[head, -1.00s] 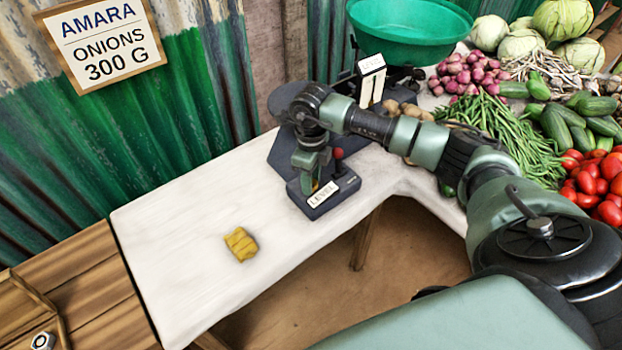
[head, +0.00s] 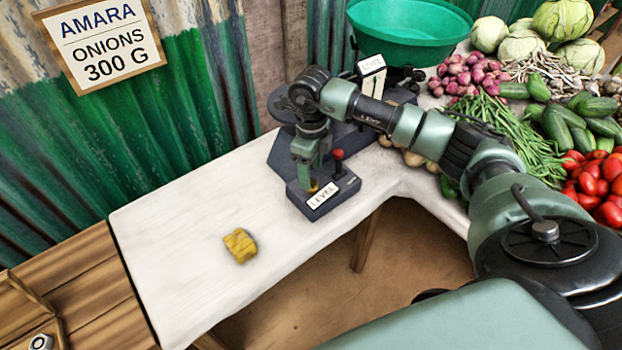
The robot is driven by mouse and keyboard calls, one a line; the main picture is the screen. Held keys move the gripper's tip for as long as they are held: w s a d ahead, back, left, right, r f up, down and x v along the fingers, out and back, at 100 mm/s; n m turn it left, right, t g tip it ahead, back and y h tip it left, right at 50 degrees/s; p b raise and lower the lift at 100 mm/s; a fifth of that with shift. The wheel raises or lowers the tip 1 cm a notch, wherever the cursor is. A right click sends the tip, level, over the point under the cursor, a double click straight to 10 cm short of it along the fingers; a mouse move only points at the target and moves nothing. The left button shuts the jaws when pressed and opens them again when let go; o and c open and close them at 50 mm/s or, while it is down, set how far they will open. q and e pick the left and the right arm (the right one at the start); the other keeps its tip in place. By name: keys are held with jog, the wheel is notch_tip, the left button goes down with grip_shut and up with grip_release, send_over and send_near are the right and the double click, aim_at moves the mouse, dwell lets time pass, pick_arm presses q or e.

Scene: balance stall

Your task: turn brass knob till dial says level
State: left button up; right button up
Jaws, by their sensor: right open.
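The brass knob (head: 313,186) shows as a small golden bit on the dark base block with the LEVEL label (head: 323,195). My right gripper (head: 307,180) points down right at the knob and is open. Its fingers hide part of the knob, and I cannot tell whether they touch it. The dial (head: 371,80) is a white upright plate marked LEVEL, with dark pointer marks too small to read surely. The dark balance (head: 285,158) stands on the white table, partly behind my right arm. My left gripper is not in view.
A red-topped lever (head: 338,158) stands close to the right of my right gripper. A yellow cloth-like block (head: 240,245) lies on the white table (head: 180,240), with clear room around it. A green basin (head: 410,30) and vegetables are behind and to the right.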

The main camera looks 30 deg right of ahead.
jog(key=shift+r, duration=2.1)
